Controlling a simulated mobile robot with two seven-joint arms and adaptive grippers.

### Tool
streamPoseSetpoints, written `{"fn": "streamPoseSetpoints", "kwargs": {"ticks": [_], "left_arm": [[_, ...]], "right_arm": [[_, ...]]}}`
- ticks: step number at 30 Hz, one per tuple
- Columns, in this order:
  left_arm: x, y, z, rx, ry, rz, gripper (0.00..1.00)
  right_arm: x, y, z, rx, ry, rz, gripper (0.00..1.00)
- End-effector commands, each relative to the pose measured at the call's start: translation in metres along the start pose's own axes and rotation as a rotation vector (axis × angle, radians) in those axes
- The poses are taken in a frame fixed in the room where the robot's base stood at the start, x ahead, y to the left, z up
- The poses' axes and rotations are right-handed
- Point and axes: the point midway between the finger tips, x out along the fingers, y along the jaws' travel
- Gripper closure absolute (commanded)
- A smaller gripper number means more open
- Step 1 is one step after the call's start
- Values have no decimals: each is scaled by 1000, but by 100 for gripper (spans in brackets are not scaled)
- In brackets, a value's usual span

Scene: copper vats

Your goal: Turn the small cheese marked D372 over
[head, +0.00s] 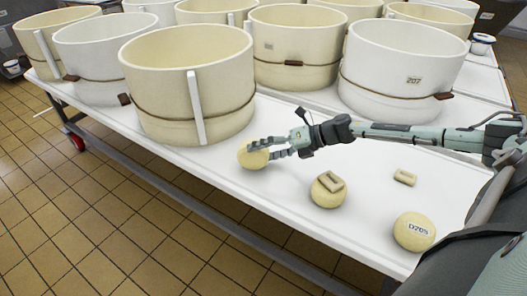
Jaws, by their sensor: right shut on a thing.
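A small pale yellow round cheese (251,158) lies on the white table near its front edge. My right gripper (262,148) is shut on it from the right, fingers around its upper right side. No mark can be read on this cheese. A second small cheese (320,197) stands to the right, with a small tan block-like piece (332,182) on its top. A third small cheese (405,241) at the lower right carries a label that looks like D205. I cannot make out D372 anywhere. My left gripper is not in view.
Large cream and white hoops (185,75) with cords stand behind on the white table (285,208). A white hoop marked 207 (395,80) is behind my right arm. A small tan piece (404,177) lies at the right. Tiled floor (110,215) lies beyond the front edge.

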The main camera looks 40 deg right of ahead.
Motion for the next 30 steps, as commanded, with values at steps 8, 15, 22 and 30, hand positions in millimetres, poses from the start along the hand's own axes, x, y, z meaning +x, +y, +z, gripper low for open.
{"fn": "streamPoseSetpoints", "kwargs": {"ticks": [8, 15, 22, 30], "left_arm": [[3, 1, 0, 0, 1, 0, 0], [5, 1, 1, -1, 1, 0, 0], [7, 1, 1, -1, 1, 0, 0], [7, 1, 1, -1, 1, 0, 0]], "right_arm": [[2, -2, -1, -1, -2, 2, 65], [4, -5, -2, -1, -2, 2, 65], [5, -7, -4, -1, -2, 2, 65], [4, -6, -4, 0, -2, 1, 10]]}}
